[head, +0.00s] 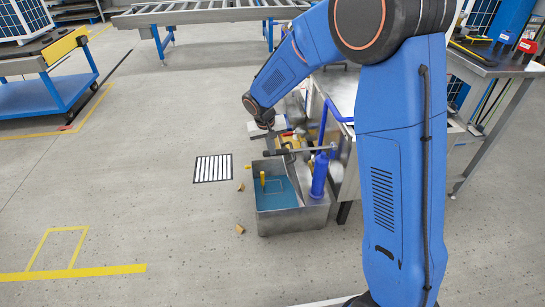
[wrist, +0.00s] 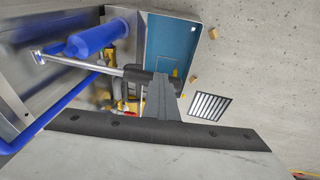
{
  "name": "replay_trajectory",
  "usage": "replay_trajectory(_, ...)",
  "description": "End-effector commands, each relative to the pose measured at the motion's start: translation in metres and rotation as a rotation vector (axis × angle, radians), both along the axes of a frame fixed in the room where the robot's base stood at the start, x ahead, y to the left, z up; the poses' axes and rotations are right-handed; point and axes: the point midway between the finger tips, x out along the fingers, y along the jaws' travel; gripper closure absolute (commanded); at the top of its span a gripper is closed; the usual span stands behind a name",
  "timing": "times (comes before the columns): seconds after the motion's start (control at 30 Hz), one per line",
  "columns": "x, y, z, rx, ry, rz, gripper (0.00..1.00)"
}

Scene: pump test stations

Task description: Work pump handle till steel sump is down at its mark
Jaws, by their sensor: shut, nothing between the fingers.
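The steel sump (head: 295,221) stands on the floor with blue-green liquid (head: 277,194) inside and a yellow upright marker (head: 263,180) in it. The liquid also shows in the wrist view (wrist: 172,42). A blue pump cylinder (head: 319,176) stands at the sump's right side. The pump handle (head: 315,149) is a silver lever with a dark grip, reaching left over the sump's back edge; its rod also shows in the wrist view (wrist: 95,67). My gripper (wrist: 161,84) is shut and empty at the dark grip end. I cannot tell whether it touches the grip.
A steel bench (head: 343,95) with blue pipe stands behind and right of the pump. Small yellow-brown blocks (head: 240,229) lie on the floor by the sump. A striped floor plate (head: 213,168) lies to the left.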

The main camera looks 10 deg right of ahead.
Motion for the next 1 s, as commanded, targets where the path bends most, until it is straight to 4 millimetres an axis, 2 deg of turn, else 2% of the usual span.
replay_trajectory(0.2, -0.007, 0.012, 0.042, 0.002, -0.005, 0.003, 1.00)
replay_trajectory(0.4, -0.012, 0.019, 0.068, 0.003, -0.005, 0.001, 1.00)
replay_trajectory(0.6, -0.015, 0.021, 0.079, 0.002, -0.005, 0.001, 1.00)
replay_trajectory(1.0, -0.015, 0.021, 0.079, 0.002, -0.004, 0.001, 1.00)
